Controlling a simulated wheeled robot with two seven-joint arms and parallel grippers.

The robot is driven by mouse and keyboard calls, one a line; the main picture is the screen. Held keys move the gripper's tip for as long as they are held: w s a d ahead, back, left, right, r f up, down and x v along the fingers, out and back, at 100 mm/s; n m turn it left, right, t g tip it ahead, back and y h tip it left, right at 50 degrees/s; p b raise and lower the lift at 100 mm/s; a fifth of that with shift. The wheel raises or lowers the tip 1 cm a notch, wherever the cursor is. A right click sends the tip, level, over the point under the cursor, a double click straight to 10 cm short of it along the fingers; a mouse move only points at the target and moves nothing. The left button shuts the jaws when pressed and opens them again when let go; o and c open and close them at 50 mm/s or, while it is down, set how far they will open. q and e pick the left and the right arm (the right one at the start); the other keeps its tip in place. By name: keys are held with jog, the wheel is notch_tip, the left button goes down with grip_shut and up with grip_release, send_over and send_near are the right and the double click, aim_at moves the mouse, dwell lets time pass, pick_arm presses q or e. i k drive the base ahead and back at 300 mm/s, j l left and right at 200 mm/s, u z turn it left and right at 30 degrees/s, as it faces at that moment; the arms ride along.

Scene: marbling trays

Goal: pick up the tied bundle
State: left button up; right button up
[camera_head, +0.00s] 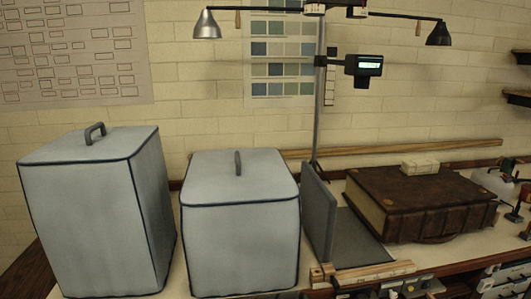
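I cannot make out a clearly tied bundle in the head view. A small pale block-like item (420,166) lies on top of a large dark brown book-like case (425,205); it is too small to tell if it is tied. Pale wooden strips (372,273) lie at the table's front edge, and I cannot tell whether they are bound together. Neither of my grippers is in view.
Two grey-blue covered boxes with handles, a tall one (95,215) and a lower one (240,235), fill the left. A grey upright panel (318,215) stands beside the case. A lamp stand (321,90) rises behind. Small items crowd the right edge.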

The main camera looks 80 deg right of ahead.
aim_at(410, 167)
jog(key=z, duration=3.85)
jog(key=i+l, duration=0.15)
jog(key=l, duration=0.25)
jog(key=i+l, duration=0.15)
jog(key=l, duration=0.25)
jog(key=i+l, duration=0.2)
jog(key=l, duration=0.2)
jog(key=i+l, duration=0.15)
jog(key=l, duration=0.3)
